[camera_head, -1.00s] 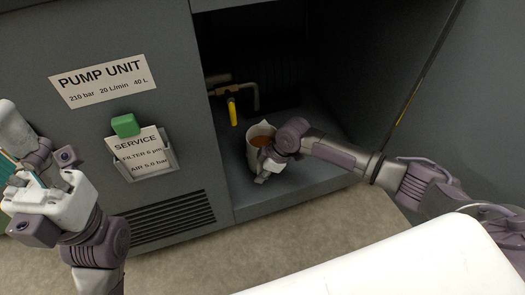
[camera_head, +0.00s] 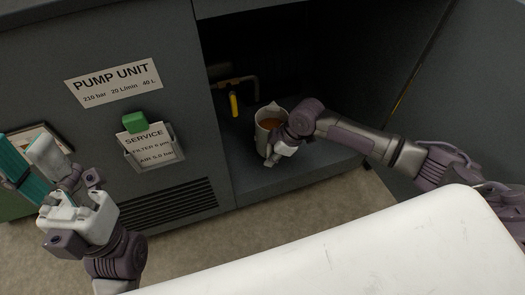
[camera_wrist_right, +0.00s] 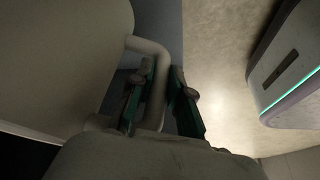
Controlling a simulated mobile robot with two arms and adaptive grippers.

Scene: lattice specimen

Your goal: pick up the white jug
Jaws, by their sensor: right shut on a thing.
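The white jug (camera_head: 268,121) is upright in the open lower bay of the pump cabinet, with brownish-orange liquid inside. My right gripper (camera_head: 275,155) is at its near side, shut on its handle. In the right wrist view the two teal-padded fingers (camera_wrist_right: 165,98) stand either side of the jug's handle (camera_wrist_right: 154,60), and the jug's pale wall (camera_wrist_right: 60,60) fills the left. The jug's base is partly hidden by the gripper; it appears to be above the bay floor. My left gripper (camera_head: 30,160) is open and empty at the far left, before the cabinet.
A yellow-handled valve (camera_head: 234,105) on a pipe is just left of the jug. The bay floor (camera_head: 305,172) is bare at right. The cabinet front has a document holder (camera_head: 155,152) and a green block (camera_head: 135,122). My white body covers the lower foreground.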

